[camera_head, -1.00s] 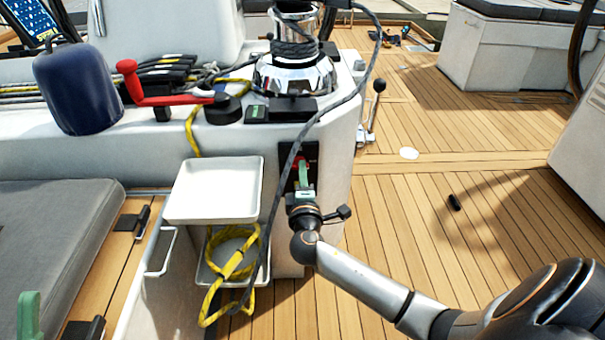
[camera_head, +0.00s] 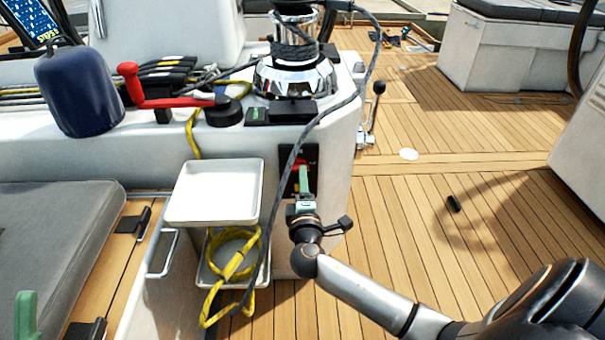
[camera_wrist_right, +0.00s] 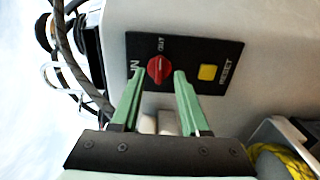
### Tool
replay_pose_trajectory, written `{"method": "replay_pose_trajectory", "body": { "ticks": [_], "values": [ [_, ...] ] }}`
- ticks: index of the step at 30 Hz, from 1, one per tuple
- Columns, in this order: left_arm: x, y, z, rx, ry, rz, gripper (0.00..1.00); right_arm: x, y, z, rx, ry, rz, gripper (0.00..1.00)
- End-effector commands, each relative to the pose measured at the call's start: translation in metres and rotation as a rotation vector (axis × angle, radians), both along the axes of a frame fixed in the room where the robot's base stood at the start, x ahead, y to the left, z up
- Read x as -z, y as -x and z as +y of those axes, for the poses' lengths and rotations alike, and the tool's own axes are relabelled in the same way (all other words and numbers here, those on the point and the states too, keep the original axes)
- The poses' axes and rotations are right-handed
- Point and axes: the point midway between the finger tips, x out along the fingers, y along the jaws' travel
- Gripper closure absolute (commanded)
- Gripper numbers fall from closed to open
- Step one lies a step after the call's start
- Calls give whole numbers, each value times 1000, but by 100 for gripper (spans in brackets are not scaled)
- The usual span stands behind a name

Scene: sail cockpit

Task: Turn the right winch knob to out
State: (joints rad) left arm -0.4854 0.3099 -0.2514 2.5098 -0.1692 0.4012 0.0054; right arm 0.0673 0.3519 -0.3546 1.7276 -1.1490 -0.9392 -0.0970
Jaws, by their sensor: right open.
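The red winch knob (camera_wrist_right: 160,69) sits on a black panel (camera_wrist_right: 220,50) with an OUT label above it and an IN label to its left in the right wrist view. Its exact pointing is too small to tell. In the head view the panel (camera_head: 312,153) is on the white cockpit side, with a bit of the red knob (camera_head: 298,165) showing. My right gripper (camera_wrist_right: 159,73) is open, its green fingertips apart on either side of the knob in the picture, no clear contact. It also shows in the head view (camera_head: 303,172). A green finger of my left gripper (camera_head: 27,316) shows at the bottom left.
A yellow RESET button (camera_wrist_right: 207,72) is beside the knob. A dark rope (camera_head: 272,215) hangs just left of the panel. A white tray (camera_head: 190,212) and a yellow rope (camera_head: 212,300) are left of my arm. The chrome winch (camera_head: 295,78) stands above. Open deck lies right.

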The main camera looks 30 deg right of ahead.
Motion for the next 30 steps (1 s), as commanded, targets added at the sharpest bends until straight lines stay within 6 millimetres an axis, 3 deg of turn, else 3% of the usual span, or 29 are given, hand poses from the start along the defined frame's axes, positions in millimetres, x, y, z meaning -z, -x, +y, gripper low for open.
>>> {"method": "replay_pose_trajectory", "body": {
  "ticks": [6, 13, 19, 30],
  "values": [
    [-14, 1, 1, -2, 0, -7, 50, -1, 43, 26, 0, -4, 5, 55],
    [-20, 2, 1, -9, -10, -20, 50, 0, 76, 46, 0, -2, 2, 55],
    [-21, 2, 1, -11, -12, -22, 50, -1, 86, 53, 1, -1, -1, 55],
    [-21, 1, 3, -16, -4, -20, 50, 0, 87, 53, 1, 0, 0, 55]
  ]
}}
